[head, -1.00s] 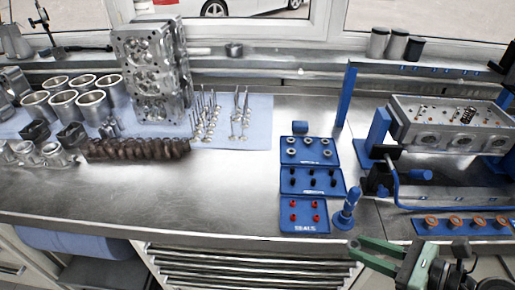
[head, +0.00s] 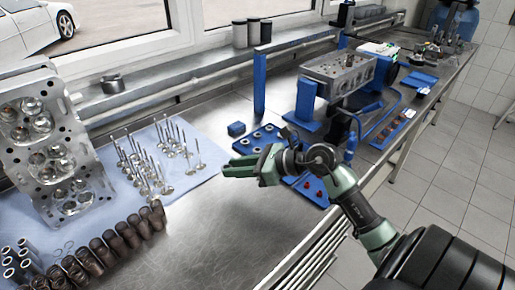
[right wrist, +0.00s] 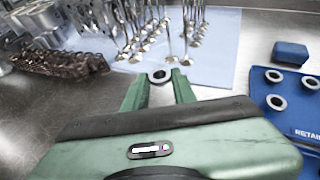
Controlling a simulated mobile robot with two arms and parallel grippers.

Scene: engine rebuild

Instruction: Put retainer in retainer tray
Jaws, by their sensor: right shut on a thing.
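My right gripper (head: 232,167) is shut on a retainer, a small grey metal ring. The retainer (right wrist: 160,76) shows between the fingertips in the right wrist view, held above the bench; in the head view I cannot make it out. The blue retainer tray (head: 268,141) lies behind and to the right of the fingertips, partly hidden by the gripper. In the right wrist view the tray (right wrist: 294,112) is at the right edge, with several grey rings in it and part of its label showing. My left gripper is not in view.
Several upright valves (head: 165,150) stand on a light blue mat left of the gripper. A blue block (head: 236,129) sits behind the tray. A cylinder head on a blue stand (head: 335,72) is to the right. Bare steel bench (head: 215,225) lies in front.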

